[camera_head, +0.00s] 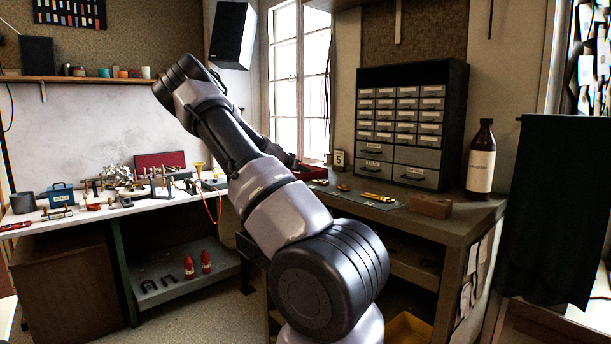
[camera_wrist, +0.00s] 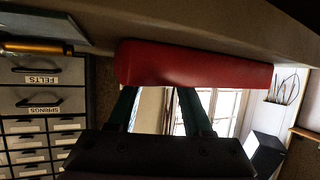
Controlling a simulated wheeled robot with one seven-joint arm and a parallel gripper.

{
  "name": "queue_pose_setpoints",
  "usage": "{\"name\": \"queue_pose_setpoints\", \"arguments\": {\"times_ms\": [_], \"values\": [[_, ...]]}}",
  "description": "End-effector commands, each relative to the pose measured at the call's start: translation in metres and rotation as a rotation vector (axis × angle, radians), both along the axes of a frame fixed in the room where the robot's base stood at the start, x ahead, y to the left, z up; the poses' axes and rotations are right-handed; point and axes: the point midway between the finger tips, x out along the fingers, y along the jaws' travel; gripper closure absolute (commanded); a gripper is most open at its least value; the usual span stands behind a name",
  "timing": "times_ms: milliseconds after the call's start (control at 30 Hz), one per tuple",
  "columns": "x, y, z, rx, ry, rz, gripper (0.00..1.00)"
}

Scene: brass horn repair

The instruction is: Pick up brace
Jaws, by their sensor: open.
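No part can be made out with certainty as the brace. Small brass pieces (camera_head: 378,197) lie on a mat on the right bench, and another small brass piece (camera_head: 343,187) lies left of them. In the wrist view, which looks upside down, a brass rod-like piece (camera_wrist: 32,47) shows at the top left. My gripper (camera_wrist: 157,92) is open, its two dark fingers apart with no part visible between them. In the head view my arm mostly hides my gripper near this red tray (camera_head: 313,172).
A drawer cabinet (camera_head: 412,115) stands at the back of the right bench (camera_head: 455,222). A number 5 card (camera_head: 339,158) stands near the tray. The left bench (camera_head: 120,207) is crowded with horn parts and tools.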

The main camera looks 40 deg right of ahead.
Motion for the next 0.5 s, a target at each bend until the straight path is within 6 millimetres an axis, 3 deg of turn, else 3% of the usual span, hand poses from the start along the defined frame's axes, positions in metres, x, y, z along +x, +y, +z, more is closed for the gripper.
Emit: {"name": "queue_pose_setpoints", "arguments": {"times_ms": [167, 433, 467, 500], "values": [[0.009, -0.019, -0.009, 0.000, 0.000, -0.001, 0.50], [0.010, -0.021, -0.010, 0.000, 0.000, 0.000, 0.50], [0.010, -0.021, -0.010, 0.000, 0.000, 0.000, 0.54], [0.010, -0.021, -0.010, 0.000, 0.000, 0.000, 0.69]]}}
